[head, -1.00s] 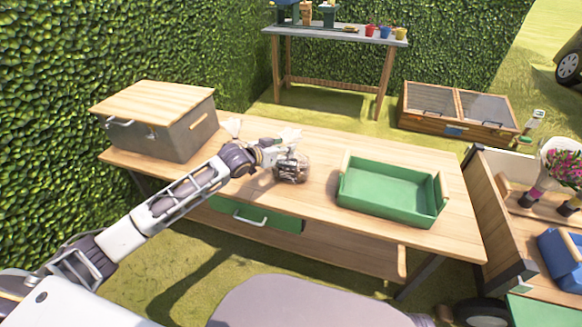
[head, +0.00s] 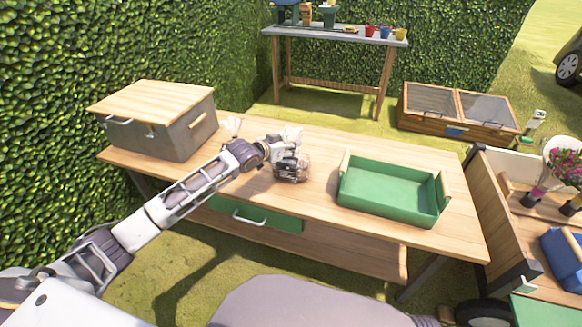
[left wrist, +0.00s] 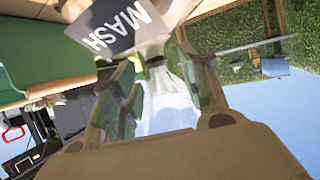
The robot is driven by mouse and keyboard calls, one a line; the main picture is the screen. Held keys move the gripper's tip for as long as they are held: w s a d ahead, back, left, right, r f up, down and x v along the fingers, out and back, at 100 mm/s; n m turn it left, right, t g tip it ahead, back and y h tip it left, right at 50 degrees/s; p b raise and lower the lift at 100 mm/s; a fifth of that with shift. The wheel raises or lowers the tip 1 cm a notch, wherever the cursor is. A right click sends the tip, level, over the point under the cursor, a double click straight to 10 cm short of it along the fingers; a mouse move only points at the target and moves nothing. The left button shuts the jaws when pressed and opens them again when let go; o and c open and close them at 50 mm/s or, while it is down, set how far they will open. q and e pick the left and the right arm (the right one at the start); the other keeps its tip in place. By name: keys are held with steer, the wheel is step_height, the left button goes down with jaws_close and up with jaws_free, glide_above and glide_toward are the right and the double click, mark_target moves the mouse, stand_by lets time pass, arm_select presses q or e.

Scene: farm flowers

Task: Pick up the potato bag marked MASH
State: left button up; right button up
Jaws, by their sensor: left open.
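The potato bag (head: 291,174) is a clear bag with brown contents, standing on the wooden workbench (head: 270,205) left of the green tray. In the left wrist view the MASH label (left wrist: 115,25) shows on the bag, with its gathered neck and clear flared top (left wrist: 168,100) below. My left gripper (head: 290,151) is at the bag's top. In the left wrist view my left gripper (left wrist: 164,92) is open, with one finger on each side of the bag's neck and top. Whether a finger touches the bag, I cannot tell. My right gripper is out of view.
The green tray (head: 345,192) with wooden handles is empty, right of the bag. A grey box (head: 165,140) with a wooden lid stands at the bench's left end. A whitish top (head: 232,124) shows behind my left arm, mostly hidden. The bench's right end is clear.

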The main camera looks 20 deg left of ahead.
arm_select(q)
steer(key=shift+x, duration=0.75)
steer(key=shift+c, duration=0.3)
jaws_close()
steer(key=shift+r, duration=0.15)
